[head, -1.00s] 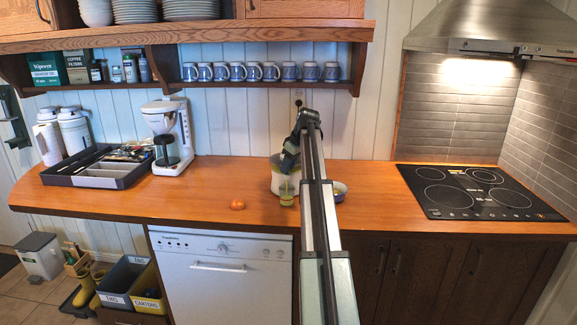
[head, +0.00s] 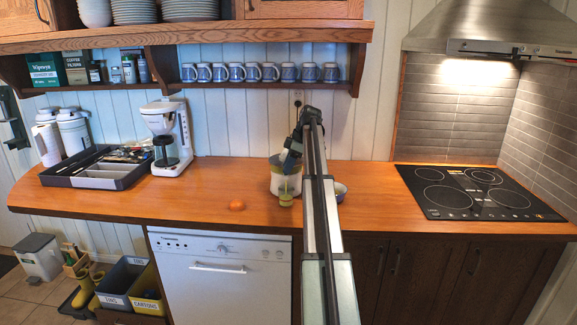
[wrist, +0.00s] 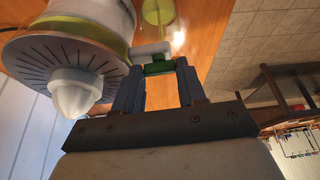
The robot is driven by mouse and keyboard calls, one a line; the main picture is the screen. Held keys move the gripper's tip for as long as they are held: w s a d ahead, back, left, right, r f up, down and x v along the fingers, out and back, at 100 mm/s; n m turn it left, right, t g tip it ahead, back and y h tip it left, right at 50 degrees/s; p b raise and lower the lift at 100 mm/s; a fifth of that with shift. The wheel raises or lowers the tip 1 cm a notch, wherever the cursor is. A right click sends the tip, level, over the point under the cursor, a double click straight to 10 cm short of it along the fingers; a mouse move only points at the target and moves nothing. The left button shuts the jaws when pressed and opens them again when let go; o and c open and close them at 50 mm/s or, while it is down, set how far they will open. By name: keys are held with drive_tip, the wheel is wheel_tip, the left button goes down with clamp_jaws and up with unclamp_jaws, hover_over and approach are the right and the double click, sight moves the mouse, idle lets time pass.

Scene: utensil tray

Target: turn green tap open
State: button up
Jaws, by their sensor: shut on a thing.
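The green tap (wrist: 158,68) sits at the front of a white spout (wrist: 150,50) on a citrus juicer (wrist: 75,60). In the wrist view my gripper (wrist: 157,66) has its two dark fingers on either side of the tap, closed on it. In the head view my gripper (head: 288,165) is at the front of the juicer (head: 277,182), and the arm hides the tap there. A glass with yellow-green content (head: 285,199) stands below the spout; it also shows in the wrist view (wrist: 157,12). The tap's exact turn angle is hard to tell.
An orange fruit (head: 237,205) lies left of the glass. A bowl (head: 340,190) stands right of the juicer, partly behind my arm. The utensil tray (head: 97,182) and coffee maker (head: 172,150) are at the left; the hob (head: 475,200) is at the right.

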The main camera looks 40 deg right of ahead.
idle(0.4)
drive_tip(key=o, duration=0.8)
